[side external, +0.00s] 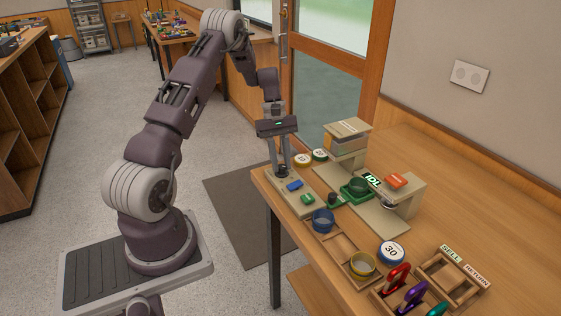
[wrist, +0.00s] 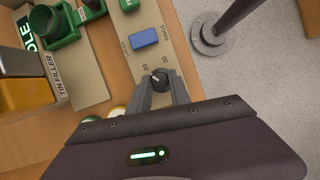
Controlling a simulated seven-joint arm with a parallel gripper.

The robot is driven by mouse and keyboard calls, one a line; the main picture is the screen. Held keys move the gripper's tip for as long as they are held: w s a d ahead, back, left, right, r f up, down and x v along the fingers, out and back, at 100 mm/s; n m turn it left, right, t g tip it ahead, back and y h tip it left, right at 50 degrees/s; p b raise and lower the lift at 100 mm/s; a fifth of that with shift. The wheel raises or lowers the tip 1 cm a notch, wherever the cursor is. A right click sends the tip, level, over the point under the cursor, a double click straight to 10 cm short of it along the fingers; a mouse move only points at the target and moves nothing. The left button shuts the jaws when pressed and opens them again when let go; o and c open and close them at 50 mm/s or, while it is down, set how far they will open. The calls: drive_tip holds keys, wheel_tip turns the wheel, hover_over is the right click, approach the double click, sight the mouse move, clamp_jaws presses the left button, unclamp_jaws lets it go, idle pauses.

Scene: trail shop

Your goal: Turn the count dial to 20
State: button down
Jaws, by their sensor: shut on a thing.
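The count dial (wrist: 160,79) is a small black round knob with a white pointer mark, on a beige panel (wrist: 128,58). Numbers, 20 among them, are printed around its left and upper side. The white mark faces the left side in the wrist view, but I cannot tell exactly which number it meets. My gripper (wrist: 162,84) is shut on the dial, one finger on each side. In the side external view my gripper (side external: 283,168) points straight down at the panel's far end, and its fingers mostly hide the dial.
A blue button (side external: 294,185) and a green button (side external: 307,199) sit on the same panel. A tin filler machine (side external: 348,135) and a second machine with a green cup (side external: 356,187) stand close by.

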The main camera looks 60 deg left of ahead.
drive_tip(key=shift+m, duration=0.5)
drive_tip(key=shift+g, duration=0.3)
drive_tip(key=c, duration=1.2)
unclamp_jaws()
drive_tip(key=shift+r, duration=0.1)
